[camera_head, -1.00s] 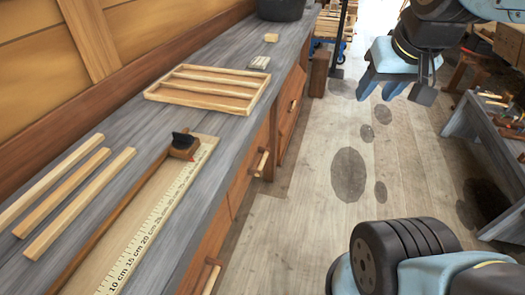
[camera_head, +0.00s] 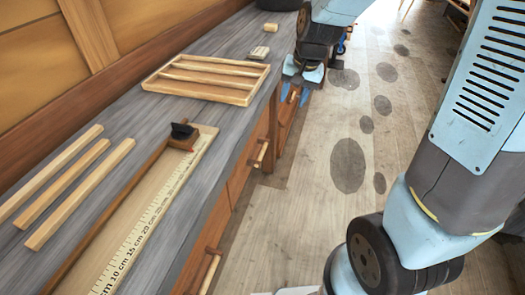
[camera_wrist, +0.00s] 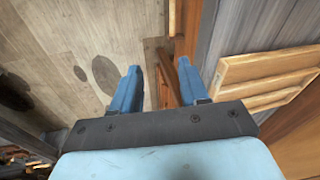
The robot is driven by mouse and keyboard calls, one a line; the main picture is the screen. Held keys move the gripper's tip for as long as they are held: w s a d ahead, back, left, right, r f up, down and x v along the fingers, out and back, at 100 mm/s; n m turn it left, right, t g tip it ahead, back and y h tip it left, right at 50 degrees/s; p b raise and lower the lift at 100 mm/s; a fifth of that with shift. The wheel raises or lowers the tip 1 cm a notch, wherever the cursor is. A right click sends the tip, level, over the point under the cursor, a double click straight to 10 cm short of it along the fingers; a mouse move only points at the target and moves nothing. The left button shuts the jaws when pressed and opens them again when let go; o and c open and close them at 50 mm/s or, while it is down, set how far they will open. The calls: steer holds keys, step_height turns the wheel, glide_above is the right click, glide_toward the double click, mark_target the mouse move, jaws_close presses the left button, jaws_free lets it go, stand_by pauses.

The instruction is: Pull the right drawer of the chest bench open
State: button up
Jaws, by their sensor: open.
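The chest bench (camera_head: 225,105) runs along the left with a grey top and brown wooden drawer fronts. The right drawer (camera_head: 286,117) is at its far end, partly hidden by my gripper. My gripper (camera_head: 294,95) points down at that drawer's front, beside the bench edge, with its blue fingers apart. In the wrist view my gripper (camera_wrist: 158,75) has brown wood of the front between and beyond its fingers. Its handle is hidden in the head view, and I cannot tell whether the fingers straddle or touch it.
Two nearer bar handles, a middle one (camera_head: 258,153) and a near one (camera_head: 208,270), stick out from the bench. A divided wooden tray (camera_head: 207,97), loose strips (camera_head: 80,194) and a measuring board (camera_head: 155,210) lie on top. The plank floor (camera_head: 310,190) beside is clear.

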steer(key=m+g, duration=0.1)
steer(key=g, duration=0.1)
glide_toward(262, 154)
steer(key=f, duration=0.2)
steer(key=a+f, duration=0.1)
steer(key=f, duration=0.5)
steer(key=shift+w+a+f, duration=0.1)
steer(key=shift+a+f, duration=0.05)
steer(key=shift+a, duration=0.1)
jaws_close()
stand_by(0.4)
